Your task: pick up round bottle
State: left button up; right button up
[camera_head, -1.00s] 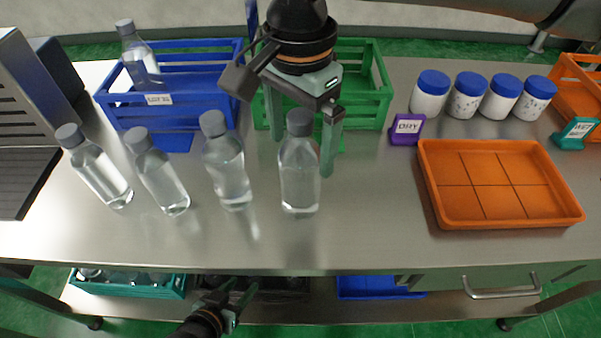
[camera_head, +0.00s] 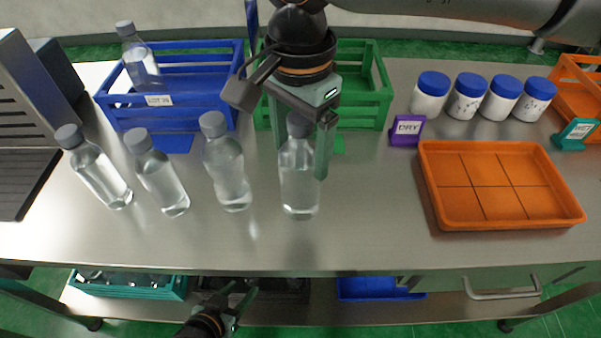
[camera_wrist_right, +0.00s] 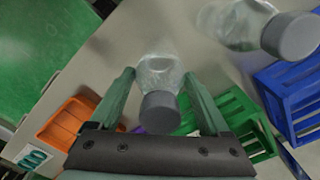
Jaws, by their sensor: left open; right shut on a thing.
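The round bottle (camera_head: 300,186), clear with a grey cap, stands upright on the steel counter, rightmost in a row of clear bottles. My right gripper (camera_head: 299,160) reaches down over it and is shut on it, a finger on each side of its upper part. In the right wrist view the bottle (camera_wrist_right: 158,78) sits between the fingers, its grey cap toward the palm. A wavy bottle (camera_head: 228,172) stands just to its left. My left gripper (camera_head: 242,298) is open and empty, low in front of the counter.
Two more bottles (camera_head: 160,178) (camera_head: 98,170) stand further left. Behind are a blue crate (camera_head: 185,95) holding a bottle and a green crate (camera_head: 365,90). To the right are an orange tray (camera_head: 437,205), a purple sign (camera_head: 406,130) and several blue-lidded jars (camera_head: 466,98). The front counter is clear.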

grip_shut()
jog(key=shift+r, duration=0.15)
